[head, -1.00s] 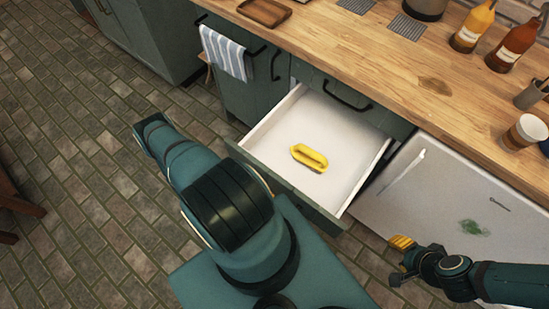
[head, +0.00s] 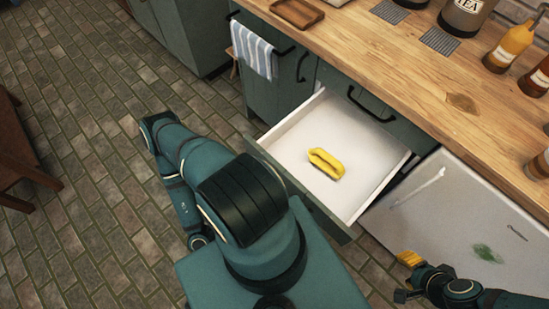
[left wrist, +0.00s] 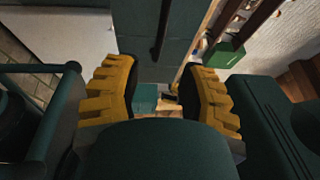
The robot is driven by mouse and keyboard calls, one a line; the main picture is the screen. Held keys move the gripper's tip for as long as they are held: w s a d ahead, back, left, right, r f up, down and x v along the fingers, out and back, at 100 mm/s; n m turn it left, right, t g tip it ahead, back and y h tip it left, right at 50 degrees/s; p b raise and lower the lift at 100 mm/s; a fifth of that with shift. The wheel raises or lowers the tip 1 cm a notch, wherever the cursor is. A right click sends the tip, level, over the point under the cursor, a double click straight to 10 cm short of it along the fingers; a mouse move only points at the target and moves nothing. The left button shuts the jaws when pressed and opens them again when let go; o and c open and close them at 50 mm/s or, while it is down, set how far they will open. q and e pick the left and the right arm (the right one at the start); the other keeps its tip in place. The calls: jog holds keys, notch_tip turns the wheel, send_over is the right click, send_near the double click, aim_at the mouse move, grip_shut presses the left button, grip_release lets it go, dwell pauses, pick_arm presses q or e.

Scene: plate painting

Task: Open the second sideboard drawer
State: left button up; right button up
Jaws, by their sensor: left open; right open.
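The sideboard's second drawer (head: 347,213) is pulled out below a shut top drawer (head: 404,128) with a black handle (head: 371,105). A yellow oblong object (head: 326,163) lies inside on its white floor. My left gripper is outside the head view. In the left wrist view my left gripper (left wrist: 158,92) has its yellow fingers apart, with nothing between them. A dark green panel with a black bar (left wrist: 161,30) shows beyond them; I cannot tell which panel. My right gripper (head: 405,277) is open and empty in front of the white fridge, right of the drawer.
The white fridge door (head: 450,215) has a green smear. The wooden worktop (head: 400,60) holds bottles, a TEA jar (head: 465,15) and a wooden tray (head: 298,13). A striped towel (head: 254,50) hangs at the left.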

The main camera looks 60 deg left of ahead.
pick_arm(q)
jog(key=shift+s+a+f, duration=0.1)
jog(key=shift+s+a, duration=0.05)
jog(key=shift+s, duration=0.65)
jog(key=shift+s+a+f, duration=0.1)
jog(key=shift+s, duration=0.65)
